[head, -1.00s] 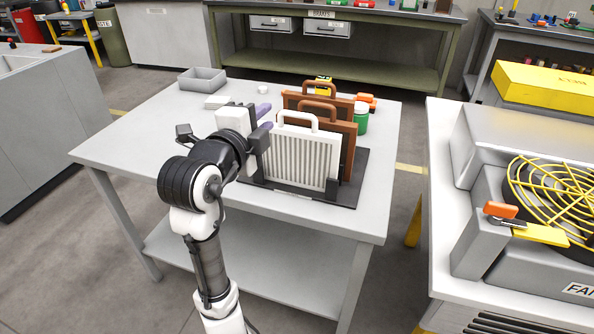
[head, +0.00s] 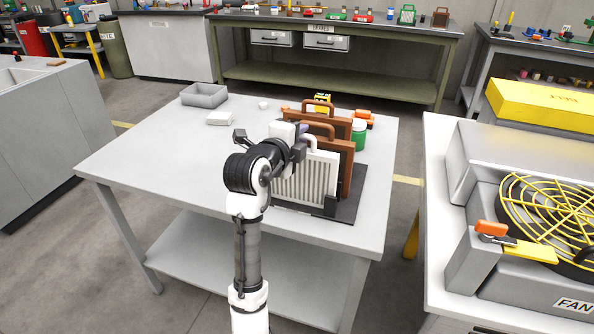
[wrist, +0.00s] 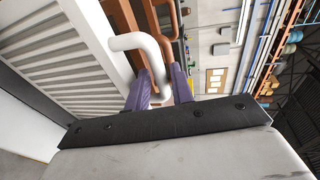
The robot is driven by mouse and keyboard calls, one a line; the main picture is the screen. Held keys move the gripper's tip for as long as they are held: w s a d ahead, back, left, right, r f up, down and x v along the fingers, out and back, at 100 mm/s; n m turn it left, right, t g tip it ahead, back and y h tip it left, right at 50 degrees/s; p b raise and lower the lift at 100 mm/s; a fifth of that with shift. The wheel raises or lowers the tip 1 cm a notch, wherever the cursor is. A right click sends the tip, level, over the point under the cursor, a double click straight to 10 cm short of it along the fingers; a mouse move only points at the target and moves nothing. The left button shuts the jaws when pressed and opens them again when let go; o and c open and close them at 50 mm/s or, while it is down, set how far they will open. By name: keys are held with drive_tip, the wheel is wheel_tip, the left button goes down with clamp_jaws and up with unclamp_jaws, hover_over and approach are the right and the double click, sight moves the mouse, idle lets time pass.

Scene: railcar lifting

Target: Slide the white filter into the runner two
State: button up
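The white filter (head: 308,180) stands upright in a black rack (head: 345,211) on the grey table, partly hidden by my arm. Its ribbed face (wrist: 62,50) and white loop handle (wrist: 127,42) show in the wrist view. My gripper (wrist: 159,76) has its purple fingers on both sides of one leg of the handle, with almost no gap, so it looks shut on it. In the head view my gripper (head: 302,130) is at the top of the filter, mostly hidden by my wrist. No label marking runner two is readable.
Brown-framed filters (head: 346,165) stand close behind the white one. A green jar (head: 359,136) and orange items (head: 364,117) are near them. A grey bin (head: 204,95) and white block (head: 220,118) lie back left. A fan unit (head: 540,215) sits on the right-hand bench.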

drive_tip(key=shift+x, duration=1.3)
clamp_jaws()
drive_tip(key=shift+r, duration=0.15)
